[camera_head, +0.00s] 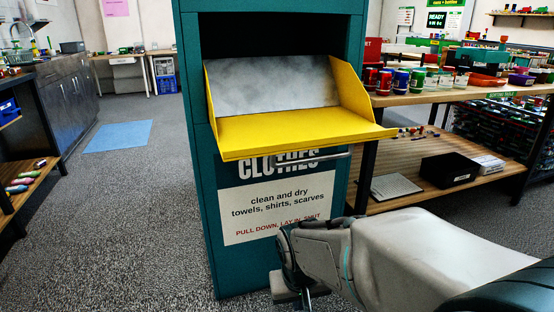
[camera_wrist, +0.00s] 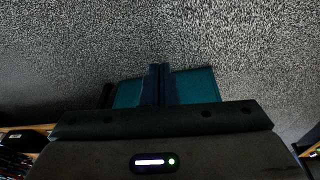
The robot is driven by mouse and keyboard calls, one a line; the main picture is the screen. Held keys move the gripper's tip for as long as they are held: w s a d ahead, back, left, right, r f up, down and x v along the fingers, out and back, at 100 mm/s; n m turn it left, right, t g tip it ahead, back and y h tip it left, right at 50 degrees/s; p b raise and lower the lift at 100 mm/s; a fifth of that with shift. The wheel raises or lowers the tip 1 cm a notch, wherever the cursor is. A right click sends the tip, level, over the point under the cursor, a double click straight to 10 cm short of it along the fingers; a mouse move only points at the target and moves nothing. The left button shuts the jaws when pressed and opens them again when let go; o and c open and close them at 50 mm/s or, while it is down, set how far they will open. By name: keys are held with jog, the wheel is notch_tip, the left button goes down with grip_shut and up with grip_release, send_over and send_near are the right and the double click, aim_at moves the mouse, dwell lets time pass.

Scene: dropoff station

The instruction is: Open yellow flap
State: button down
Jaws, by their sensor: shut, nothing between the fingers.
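The yellow flap (camera_head: 290,131) on the teal clothes bin (camera_head: 205,200) is swung down and open in the head view. It sticks out toward me, with yellow side walls and a grey back panel (camera_head: 275,84). A metal bar handle (camera_head: 318,157) shows under its front edge. My gripper (camera_head: 290,298) is low in front of the bin, below the flap and apart from it. Its fingertips are partly cut off by the lower picture edge. In the wrist view my gripper (camera_wrist: 160,70) is shut and empty, with a teal surface behind its fingers and grey carpet beyond.
A label sheet (camera_head: 277,208) covers the bin's front. A wooden shelf table (camera_head: 460,95) with cans and small items stands close to the right. A black box (camera_head: 450,170) lies on its lower shelf. Carpet with a blue mat (camera_head: 119,135) is free at left.

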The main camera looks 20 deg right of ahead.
jog(key=w+d+f+m+t+y+p, duration=0.1)
jog(key=w+f+m+t+y+p, duration=0.2)
jog(key=w, duration=0.5)
jog(key=w+d+f+m+t+p, duration=0.1)
jog(key=w+f+m+t+p, duration=0.15)
jog(key=w+f, duration=0.35)
jog(key=w+a+r+m+t+y+p, duration=0.3)
jog(key=w+a+r+m+t+y, duration=0.1)
jog(key=m+y, duration=0.25)
jog(key=s+d+r+m+t+h+p, duration=0.25)
jog(key=d+r+m+t+h, duration=0.2)
jog(key=r+m+t, duration=0.5)
jog(key=s+d+r+m+t+h+p, duration=0.25)
jog(key=d+r+m+t, duration=0.3)
jog(key=m, duration=0.75)
jog(key=w+a+r, duration=0.1)
jog(key=w+r, duration=0.5)
jog(key=r, duration=0.4)
jog(key=shift+w+r, duration=0.3)
jog(key=shift+r, duration=0.05)
